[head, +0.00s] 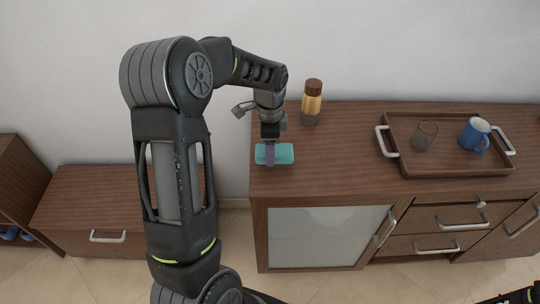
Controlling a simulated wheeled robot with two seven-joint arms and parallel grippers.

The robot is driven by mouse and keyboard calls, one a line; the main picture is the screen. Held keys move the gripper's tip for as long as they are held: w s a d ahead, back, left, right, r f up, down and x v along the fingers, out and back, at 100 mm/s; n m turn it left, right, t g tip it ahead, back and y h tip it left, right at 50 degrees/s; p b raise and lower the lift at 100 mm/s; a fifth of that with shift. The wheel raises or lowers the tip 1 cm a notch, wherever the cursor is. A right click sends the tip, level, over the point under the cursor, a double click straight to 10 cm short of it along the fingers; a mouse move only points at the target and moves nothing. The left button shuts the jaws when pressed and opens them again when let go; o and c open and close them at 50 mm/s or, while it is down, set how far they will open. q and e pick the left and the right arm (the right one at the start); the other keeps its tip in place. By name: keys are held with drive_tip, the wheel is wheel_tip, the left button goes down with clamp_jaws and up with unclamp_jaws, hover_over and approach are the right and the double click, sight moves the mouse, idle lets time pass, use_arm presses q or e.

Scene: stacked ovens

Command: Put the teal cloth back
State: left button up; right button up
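The teal cloth (284,154) lies as a small flat rectangle near the left front part of the wooden cabinet top. My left gripper (269,157) reaches down from above, with its fingers in front of the middle of the cloth. Cloth shows on both sides of the fingers. The fingers are seen edge-on, so whether they are open or closed on the cloth is not clear. My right gripper is out of view; only a bit of my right arm shows in the bottom right corner.
A brown-and-tan bottle (312,101) stands behind the cloth near the wall. A wooden tray (440,171) at right holds a glass (426,135) and a blue mug (475,136). The cabinet top (335,168) between cloth and tray is clear. A lower cabinet (85,195) stands left.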

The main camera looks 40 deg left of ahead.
use_arm(q)
drive_tip(key=shift+f, duration=1.85)
drive_tip(key=shift+f, duration=0.1)
drive_tip(key=o, duration=1.2)
wheel_tip(320, 180, up, 12)
drive_tip(key=shift+r+b, duration=0.15)
drive_tip(key=shift+b, duration=0.15)
